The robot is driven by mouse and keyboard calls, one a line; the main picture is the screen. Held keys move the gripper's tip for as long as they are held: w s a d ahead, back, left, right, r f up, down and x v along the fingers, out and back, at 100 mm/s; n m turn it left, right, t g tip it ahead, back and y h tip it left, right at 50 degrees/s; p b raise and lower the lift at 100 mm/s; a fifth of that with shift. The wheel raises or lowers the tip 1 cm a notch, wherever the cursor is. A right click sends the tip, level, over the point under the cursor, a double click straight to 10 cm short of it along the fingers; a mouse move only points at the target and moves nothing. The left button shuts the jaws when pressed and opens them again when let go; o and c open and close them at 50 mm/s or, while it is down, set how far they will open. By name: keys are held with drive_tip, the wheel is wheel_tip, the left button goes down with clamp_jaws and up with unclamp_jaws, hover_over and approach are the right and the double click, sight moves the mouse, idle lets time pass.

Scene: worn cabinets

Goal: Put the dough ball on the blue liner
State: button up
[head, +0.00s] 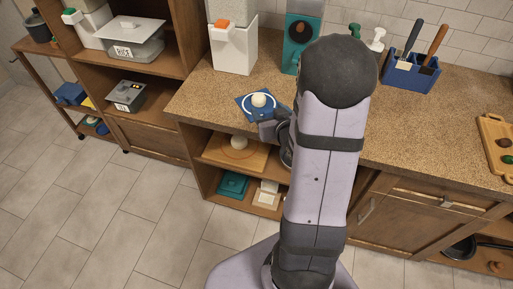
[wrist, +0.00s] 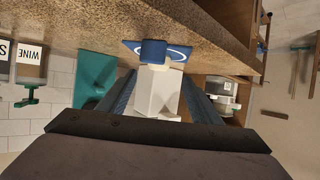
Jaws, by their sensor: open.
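The pale dough ball (head: 259,99) sits on the blue liner (head: 246,107), inside its white ring, on the speckled counter near the left end. In the wrist view, turned upside down, the dough ball (wrist: 154,66) touches the blue liner (wrist: 131,46). My gripper (head: 268,126) is beside the liner at the counter's front edge, partly hidden by my arm. In the wrist view my gripper (wrist: 158,76) has its fingers spread apart, with the ball seen between and beyond them. Nothing is held.
A white dispenser with an orange top (head: 234,48) and a teal device (head: 301,38) stand behind the liner. Another pale round thing (head: 239,142) lies on a wooden board on the shelf below. A blue caddy (head: 410,73) and wooden tray (head: 495,140) stand further right.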

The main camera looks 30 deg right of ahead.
drive_tip(key=s+a+f+n+g+y, duration=0.2)
drive_tip(key=s+a+f+g, duration=0.1)
drive_tip(key=s+a+g, duration=1)
drive_tip(key=s+a, duration=0.5)
drive_tip(key=s, duration=0.3)
drive_tip(key=shift+s+a+y, duration=0.2)
drive_tip(key=shift+a+y, duration=0.1)
drive_tip(key=shift+a, duration=0.1)
